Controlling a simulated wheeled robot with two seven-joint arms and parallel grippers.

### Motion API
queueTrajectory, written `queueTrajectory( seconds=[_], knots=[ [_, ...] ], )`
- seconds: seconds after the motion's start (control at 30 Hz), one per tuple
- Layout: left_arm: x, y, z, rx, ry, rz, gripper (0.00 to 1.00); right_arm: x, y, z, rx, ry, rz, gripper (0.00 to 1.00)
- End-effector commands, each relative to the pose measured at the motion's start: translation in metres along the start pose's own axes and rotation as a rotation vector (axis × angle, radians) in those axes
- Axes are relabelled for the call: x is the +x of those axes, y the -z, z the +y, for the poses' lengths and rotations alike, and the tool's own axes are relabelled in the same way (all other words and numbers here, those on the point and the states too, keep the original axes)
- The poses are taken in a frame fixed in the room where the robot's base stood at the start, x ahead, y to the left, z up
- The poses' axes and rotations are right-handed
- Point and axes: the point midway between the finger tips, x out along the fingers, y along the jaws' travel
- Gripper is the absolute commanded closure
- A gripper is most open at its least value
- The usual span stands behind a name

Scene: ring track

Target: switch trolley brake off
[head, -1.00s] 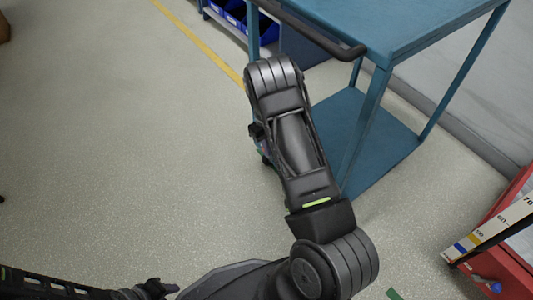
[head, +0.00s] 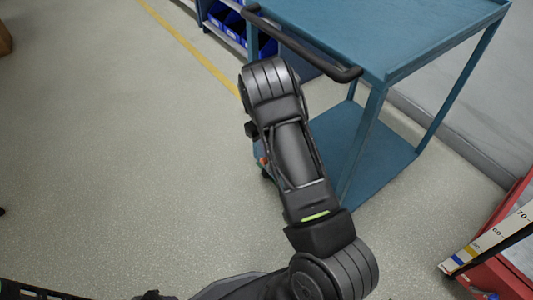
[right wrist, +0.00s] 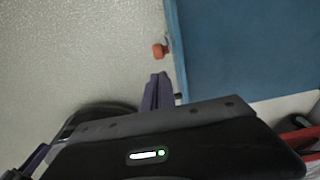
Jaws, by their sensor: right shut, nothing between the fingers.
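The blue trolley (head: 375,147) stands at the upper right of the head view, with a black handle (head: 300,43) on its near side. It also shows in the right wrist view (right wrist: 245,50). A small orange-red brake pedal (right wrist: 160,50) sticks out by the trolley's edge there. A bit of orange (head: 264,160) shows beside my right forearm in the head view. My right gripper (right wrist: 158,80) is shut and empty, its tips just below the pedal in the picture and seemingly apart from it. My forearm hides this gripper in the head view.
A shelf with blue bins (head: 229,22) stands behind the trolley. A red container (head: 510,270) with a ruler-like scale (head: 490,240) is at the lower right. A yellow line (head: 190,45) crosses the floor.

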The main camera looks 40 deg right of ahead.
Motion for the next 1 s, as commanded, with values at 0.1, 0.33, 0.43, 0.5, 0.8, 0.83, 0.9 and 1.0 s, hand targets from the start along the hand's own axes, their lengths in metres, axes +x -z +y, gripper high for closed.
queueTrajectory(
  seconds=[0.1,0.33,0.43,0.5,0.8,0.83,0.9,1.0],
  knots=[
    [-0.004,-0.001,0.002,0.000,0.000,-0.002,0.63,-0.012,0.000,0.000,0.000,0.001,-0.002,1.00],
    [-0.004,-0.001,0.001,0.000,0.000,-0.003,0.63,-0.013,0.000,0.000,0.000,0.000,-0.001,1.00],
    [-0.004,-0.001,0.001,0.000,0.000,-0.002,0.65,-0.013,0.000,0.000,0.000,0.000,-0.001,1.00],
    [-0.004,-0.001,0.001,0.000,0.000,-0.002,0.70,-0.013,0.000,0.000,-0.004,0.000,-0.001,1.00],
    [-0.004,-0.001,0.001,0.000,0.000,-0.002,0.95,0.022,0.014,0.026,-0.277,-0.021,-0.013,1.00],
    [-0.004,-0.001,0.001,0.000,0.000,-0.002,0.97,0.030,0.017,0.033,-0.346,-0.025,-0.018,1.00],
    [-0.004,-0.001,0.001,0.000,0.000,-0.002,1.00,0.052,0.029,0.056,-0.555,-0.036,-0.035,1.00],
    [-0.004,-0.001,0.001,0.000,0.000,-0.002,1.00,0.085,0.053,0.099,-0.939,-0.049,-0.077,1.00]
  ],
)
